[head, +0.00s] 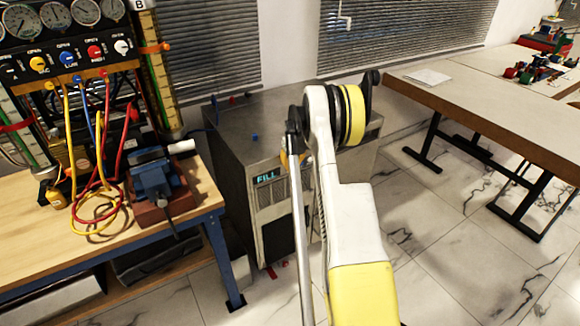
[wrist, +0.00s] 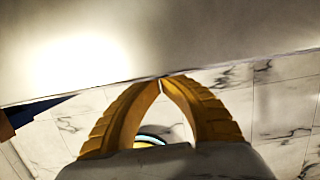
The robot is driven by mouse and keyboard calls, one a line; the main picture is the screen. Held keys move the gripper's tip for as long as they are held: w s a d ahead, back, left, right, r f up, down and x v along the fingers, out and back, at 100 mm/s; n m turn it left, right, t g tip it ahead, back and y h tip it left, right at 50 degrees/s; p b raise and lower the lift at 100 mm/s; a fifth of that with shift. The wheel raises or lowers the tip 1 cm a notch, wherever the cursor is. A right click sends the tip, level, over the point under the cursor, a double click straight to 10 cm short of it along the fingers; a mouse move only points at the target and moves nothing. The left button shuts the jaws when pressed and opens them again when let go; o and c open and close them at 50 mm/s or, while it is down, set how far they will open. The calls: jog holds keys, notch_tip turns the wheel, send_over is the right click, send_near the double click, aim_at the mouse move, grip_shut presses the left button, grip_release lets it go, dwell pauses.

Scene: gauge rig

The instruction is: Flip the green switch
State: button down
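I cannot make out a green switch in either view. A grey metal cabinet (head: 228,150) with a lit "FILL" display (head: 266,177) stands in the middle of the head view. A small blue piece (head: 255,137) and a small red piece (head: 248,95) show on its top. My gripper is mostly hidden behind my arm in the head view, in front of the cabinet. In the wrist view, the yellow fingers of my gripper (wrist: 162,78) meet at their tips with nothing visible between the tips. They are close to a pale grey surface (wrist: 190,40) that fills the top.
A wooden workbench (head: 40,235) at the left carries a vise (head: 155,180), coloured hoses (head: 98,150) and a gauge panel (head: 60,60). A long table (head: 490,110) stands at the right. Marble-tiled floor (head: 450,240) is open between cabinet and table.

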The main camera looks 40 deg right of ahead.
jog(key=shift+r, duration=0.2)
jog(key=shift+r+p, duration=0.35)
jog(key=shift+r, duration=0.3)
jog(key=shift+s, duration=0.15)
